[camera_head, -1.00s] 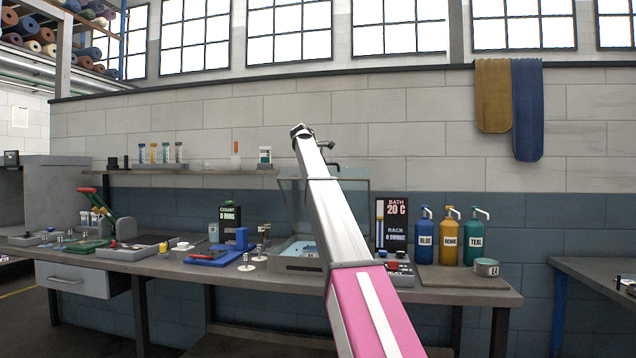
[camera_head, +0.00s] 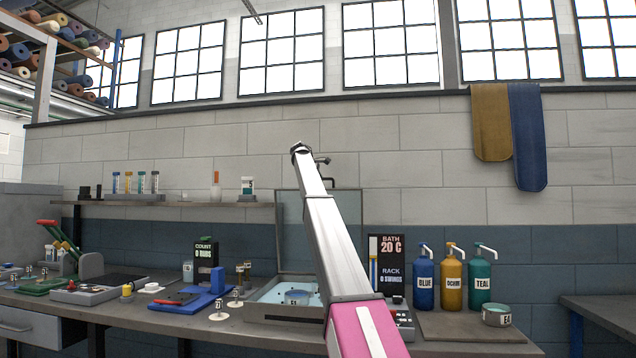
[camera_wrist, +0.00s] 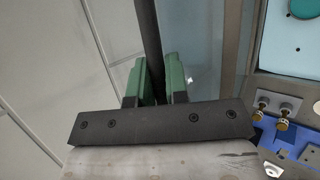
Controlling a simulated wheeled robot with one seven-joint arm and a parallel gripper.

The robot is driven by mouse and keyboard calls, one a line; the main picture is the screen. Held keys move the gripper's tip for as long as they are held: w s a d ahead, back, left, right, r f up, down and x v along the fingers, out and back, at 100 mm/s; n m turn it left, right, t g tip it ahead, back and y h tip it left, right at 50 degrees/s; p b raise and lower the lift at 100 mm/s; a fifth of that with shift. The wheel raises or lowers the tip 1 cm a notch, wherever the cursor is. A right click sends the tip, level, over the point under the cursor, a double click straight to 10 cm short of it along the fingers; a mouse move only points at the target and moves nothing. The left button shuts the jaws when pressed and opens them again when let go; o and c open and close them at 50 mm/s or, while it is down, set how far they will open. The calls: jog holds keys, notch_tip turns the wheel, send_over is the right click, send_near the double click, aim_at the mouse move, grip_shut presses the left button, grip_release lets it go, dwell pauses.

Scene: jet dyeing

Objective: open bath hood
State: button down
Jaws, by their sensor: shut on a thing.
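The bath hood (camera_head: 290,235) is a clear panel with a thin grey frame. In the head view it stands raised, close to upright, at the back of the bath (camera_head: 283,312). The bath's pale interior shows below it, with a round blue item inside. My arm crosses in front and hides the hood's right part. In the wrist view, the green fingers of my gripper (camera_wrist: 159,80) are closed around a dark bar (camera_wrist: 148,30), which appears to belong to the hood. The exact grip on the bar is partly hidden by the gripper body.
A bath display (camera_head: 388,250) reading 20 C and blue, ochre and teal bottles (camera_head: 452,278) stand right of the bath. A blue stand (camera_head: 205,295) and small weights are left of it. A shelf (camera_head: 170,203) with vials runs along the wall.

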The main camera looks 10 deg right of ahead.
jog(key=shift+w, duration=0.15)
jog(key=c, duration=1.1)
grip_release()
jog(key=shift+c, duration=0.2)
jog(key=v, duration=1.1)
jog(key=shift+f, duration=0.1)
